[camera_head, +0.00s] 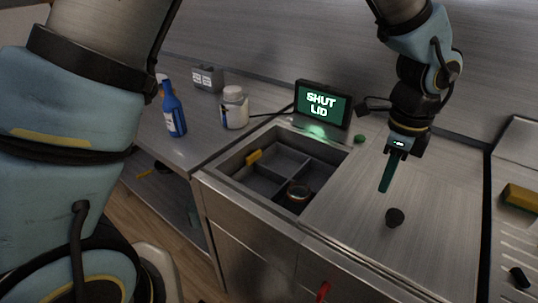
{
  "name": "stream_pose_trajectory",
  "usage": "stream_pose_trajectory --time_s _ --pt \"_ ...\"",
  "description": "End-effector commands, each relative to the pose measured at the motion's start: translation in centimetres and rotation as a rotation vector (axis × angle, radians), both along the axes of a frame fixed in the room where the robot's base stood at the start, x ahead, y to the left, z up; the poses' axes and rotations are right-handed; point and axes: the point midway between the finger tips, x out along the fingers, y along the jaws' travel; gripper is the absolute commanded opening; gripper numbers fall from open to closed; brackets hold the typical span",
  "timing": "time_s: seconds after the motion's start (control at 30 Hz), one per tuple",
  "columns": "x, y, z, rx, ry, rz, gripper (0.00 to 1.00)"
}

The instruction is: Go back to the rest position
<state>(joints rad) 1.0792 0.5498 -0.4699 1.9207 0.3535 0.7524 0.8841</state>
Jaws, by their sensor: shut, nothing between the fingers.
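My gripper (386,172) hangs above the steel counter right of the open compartment box, its long green fingers pointing down. The fingers look closed together and hold nothing. They are apart from a small dark round object (395,217) that stands on the counter below and slightly right of them. My arm reaches in from the top of the picture.
A sunken box (232,160) with compartments holds a yellow item (253,157) and a dark round container (298,193). Behind it a screen (322,105) reads "SHUT LID". A blue spray bottle (173,108) and white jar (234,107) stand left. Counter right of the box is mostly clear.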

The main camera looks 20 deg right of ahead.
Motion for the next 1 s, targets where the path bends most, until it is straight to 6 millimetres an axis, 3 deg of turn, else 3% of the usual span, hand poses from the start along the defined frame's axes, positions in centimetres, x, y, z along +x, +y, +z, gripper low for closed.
stream_pose_trajectory --time_s 0.17,0.27,0.37,0.5,0.57,0.7,0.8,0.9,1.0 --pt "0.9 0.4 0.1 0.000 -0.002 0.035 0.00" --pt "4.1 2.0 0.3 0.000 -0.009 0.158 0.00" --pt "9.2 5.4 0.7 -0.004 -0.019 0.382 0.00" --pt "16.7 12.4 1.4 -0.019 -0.032 0.792 0.00" --pt "19.3 16.0 1.7 -0.026 -0.036 0.978 0.00" --pt "23.7 25.2 2.3 -0.055 -0.043 1.434 0.00" --pt "25.2 32.1 2.7 -0.085 -0.045 1.776 0.00" --pt "25.3 38.0 3.0 -0.116 -0.043 2.082 0.00" --pt "24.7 42.1 3.1 -0.148 -0.039 2.314 0.00"
